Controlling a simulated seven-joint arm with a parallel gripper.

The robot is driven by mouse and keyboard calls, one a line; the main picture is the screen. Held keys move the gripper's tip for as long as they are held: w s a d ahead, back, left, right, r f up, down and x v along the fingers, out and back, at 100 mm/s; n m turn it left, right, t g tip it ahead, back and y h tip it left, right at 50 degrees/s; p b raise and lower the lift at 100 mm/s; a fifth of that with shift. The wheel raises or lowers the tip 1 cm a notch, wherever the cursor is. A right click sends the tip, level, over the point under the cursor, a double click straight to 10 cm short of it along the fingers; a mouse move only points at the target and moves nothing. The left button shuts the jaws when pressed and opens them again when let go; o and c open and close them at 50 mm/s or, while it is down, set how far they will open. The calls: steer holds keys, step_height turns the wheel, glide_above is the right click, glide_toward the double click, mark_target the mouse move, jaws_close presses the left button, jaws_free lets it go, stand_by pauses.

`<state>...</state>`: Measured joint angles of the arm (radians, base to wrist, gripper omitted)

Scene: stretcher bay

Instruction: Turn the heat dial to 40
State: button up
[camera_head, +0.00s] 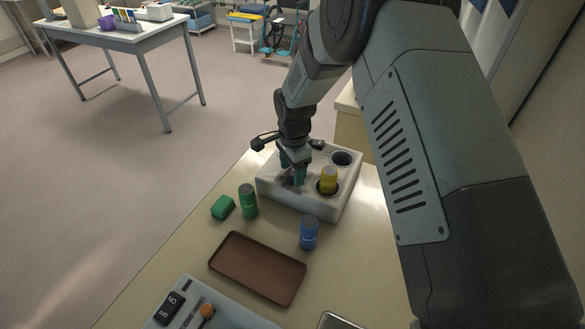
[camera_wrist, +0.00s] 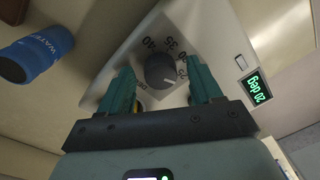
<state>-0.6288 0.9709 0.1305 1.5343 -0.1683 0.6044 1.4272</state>
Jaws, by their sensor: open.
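The heat dial (camera_wrist: 160,71) is a round dark grey knob on the pale face of the white warmer (camera_head: 275,187). Printed numbers surround it; 40 and 35 are readable, the others are partly hidden or hard to read. A green-lit display (camera_wrist: 256,87) beside the dial reads "20 deg". My gripper (camera_wrist: 161,80) is open, its two teal fingers on either side of the dial; whether they touch it I cannot tell. In the head view my gripper (camera_head: 293,178) is low over the warmer's left part and hides the dial.
The warmer has an empty well (camera_head: 342,158) and one holding a yellow bottle (camera_head: 329,178). A green bottle (camera_head: 248,201), green block (camera_head: 223,207), blue bottle (camera_head: 309,232), brown tray (camera_head: 257,268) and a switch panel (camera_head: 230,318) with an orange-tipped lever are in front.

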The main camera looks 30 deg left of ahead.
steer(key=c, duration=1)
steer(key=shift+c, duration=0.2)
